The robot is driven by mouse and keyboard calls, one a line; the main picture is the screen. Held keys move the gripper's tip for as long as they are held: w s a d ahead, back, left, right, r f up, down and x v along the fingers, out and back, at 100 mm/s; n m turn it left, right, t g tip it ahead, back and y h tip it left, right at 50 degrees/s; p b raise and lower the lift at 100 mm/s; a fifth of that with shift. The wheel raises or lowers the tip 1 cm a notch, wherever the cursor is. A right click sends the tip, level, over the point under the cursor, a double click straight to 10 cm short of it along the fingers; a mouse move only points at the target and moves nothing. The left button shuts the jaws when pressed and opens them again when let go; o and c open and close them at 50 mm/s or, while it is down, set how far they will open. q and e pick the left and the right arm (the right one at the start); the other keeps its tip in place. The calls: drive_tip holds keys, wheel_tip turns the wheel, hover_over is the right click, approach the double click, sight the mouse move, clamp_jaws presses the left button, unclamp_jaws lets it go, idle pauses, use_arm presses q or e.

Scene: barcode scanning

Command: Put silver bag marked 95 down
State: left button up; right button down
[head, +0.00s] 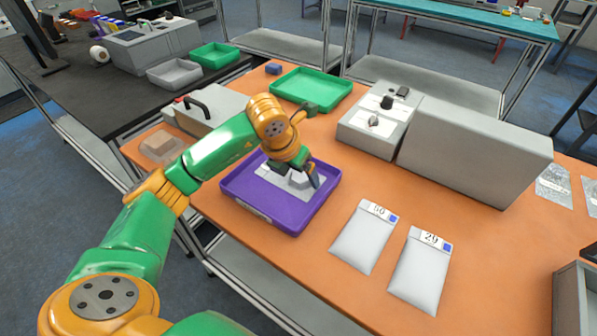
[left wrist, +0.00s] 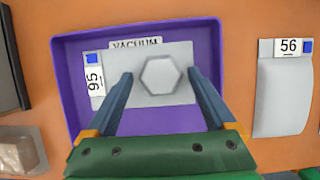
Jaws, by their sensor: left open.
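The silver bag marked 95 (left wrist: 112,92) lies flat in the purple tray (left wrist: 75,55). Its label is at the left in the left wrist view, and a raised hexagonal piece (left wrist: 160,75) is on its surface. In the head view the bag (head: 272,182) is partly hidden by my left gripper (head: 303,180). My left gripper (left wrist: 160,78) is open, its two fingers on either side of the hexagonal piece with gaps visible. My right gripper is in neither view.
Two more bags, marked 56 (head: 363,242) and 29 (head: 419,275), lie right of the purple tray. A grey machine (head: 470,145) stands behind them. A green tray (head: 311,88) is farther back, and a grey box (head: 205,110) with a black handle stands left.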

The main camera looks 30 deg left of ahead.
use_arm(q)
drive_tip(key=shift+r, duration=0.25)
drive_tip(key=shift+s+r, duration=0.1)
drive_tip(key=shift+r, duration=0.25)
drive_tip(key=v, duration=1.1)
